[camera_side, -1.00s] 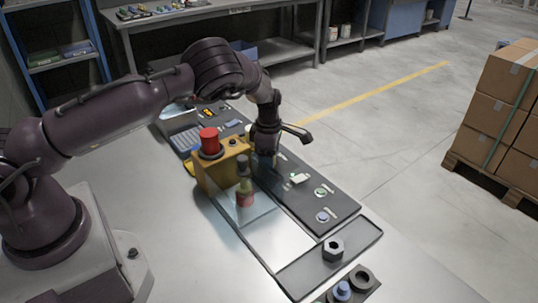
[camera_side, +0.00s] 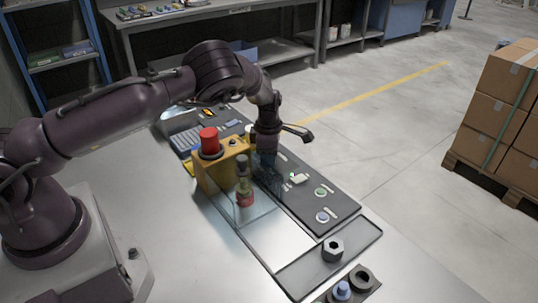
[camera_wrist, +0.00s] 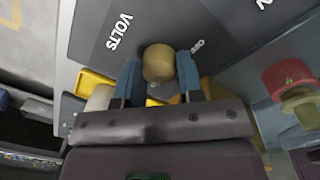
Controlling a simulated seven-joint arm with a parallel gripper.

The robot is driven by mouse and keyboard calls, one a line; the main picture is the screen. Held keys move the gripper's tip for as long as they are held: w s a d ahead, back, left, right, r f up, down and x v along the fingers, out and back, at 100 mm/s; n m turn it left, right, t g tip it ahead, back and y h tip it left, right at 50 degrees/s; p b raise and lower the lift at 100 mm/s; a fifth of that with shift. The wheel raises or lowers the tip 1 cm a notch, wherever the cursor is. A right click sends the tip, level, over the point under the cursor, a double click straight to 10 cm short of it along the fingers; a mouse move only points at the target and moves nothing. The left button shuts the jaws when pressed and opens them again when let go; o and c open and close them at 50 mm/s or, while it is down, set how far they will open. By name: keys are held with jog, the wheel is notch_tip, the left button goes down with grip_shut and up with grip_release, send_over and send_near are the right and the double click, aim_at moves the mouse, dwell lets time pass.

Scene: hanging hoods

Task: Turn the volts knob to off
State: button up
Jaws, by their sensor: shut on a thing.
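The volts knob (camera_wrist: 158,62) is a rounded tan knob on a grey panel face in the wrist view. The white word VOLTS (camera_wrist: 119,30) is printed to its left and OFF (camera_wrist: 197,46) to its right. My gripper (camera_wrist: 159,72) has a blue finger on each side of the knob and is shut on it. No pointer mark on the knob can be made out. In the side view my gripper (camera_side: 267,165) is low over the dark panel, just right of the yellow box, and hides the knob.
A yellow box (camera_side: 212,177) with a red button (camera_side: 209,141) stands left of my gripper. The dark panel (camera_side: 305,205) carries other small controls.

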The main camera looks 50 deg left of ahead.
jog(key=n, duration=1.1)
jog(key=shift+n+g, duration=0.3)
jog(key=n, duration=0.5)
jog(key=shift+d, duration=0.1)
jog(key=n, duration=0.6)
dwell(0.3)
jog(key=o, duration=0.9)
jog(key=shift+w, duration=0.1)
